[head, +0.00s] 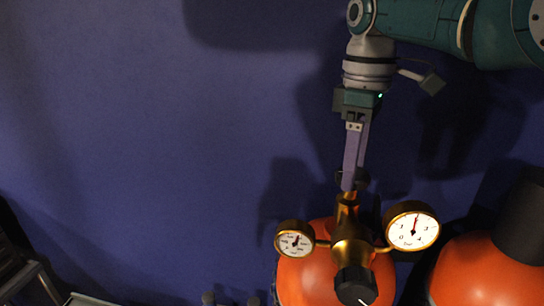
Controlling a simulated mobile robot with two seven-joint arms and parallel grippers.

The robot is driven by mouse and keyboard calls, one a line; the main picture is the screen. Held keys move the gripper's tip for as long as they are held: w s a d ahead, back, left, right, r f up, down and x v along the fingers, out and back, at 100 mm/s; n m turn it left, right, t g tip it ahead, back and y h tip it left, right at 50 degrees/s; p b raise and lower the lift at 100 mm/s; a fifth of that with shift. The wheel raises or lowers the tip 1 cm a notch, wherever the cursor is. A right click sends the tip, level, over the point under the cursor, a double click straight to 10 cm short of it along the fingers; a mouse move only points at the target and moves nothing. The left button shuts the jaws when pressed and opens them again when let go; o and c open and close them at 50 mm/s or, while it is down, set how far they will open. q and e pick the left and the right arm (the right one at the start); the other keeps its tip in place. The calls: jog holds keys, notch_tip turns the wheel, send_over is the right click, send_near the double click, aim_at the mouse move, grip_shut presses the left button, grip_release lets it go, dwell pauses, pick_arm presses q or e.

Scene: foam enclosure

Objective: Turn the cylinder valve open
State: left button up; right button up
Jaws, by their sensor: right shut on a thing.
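An orange gas cylinder (320,284) stands at the bottom centre, with a brass valve and regulator body (349,226) on top. A left dial gauge (295,240) and a right dial gauge (414,229) flank the brass body. A black knob (355,286) faces me at the front. A dark valve handwheel (361,178) sits at the top of the brass stem. My right gripper (350,184) points down from above, its fingers shut on the valve handwheel, which they partly hide. My left gripper is out of view.
A second orange cylinder with a dark cap (520,225) stands close by at the right edge. A blue wall (140,130) fills the background. A metal frame (38,284) is at the lower left. Small dark knobs (230,299) show at the bottom edge.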

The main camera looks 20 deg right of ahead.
jog(key=shift+n, duration=0.6)
jog(key=o, duration=1.4)
notch_tip(320, 180, up, 10)
jog(key=b, duration=0.4)
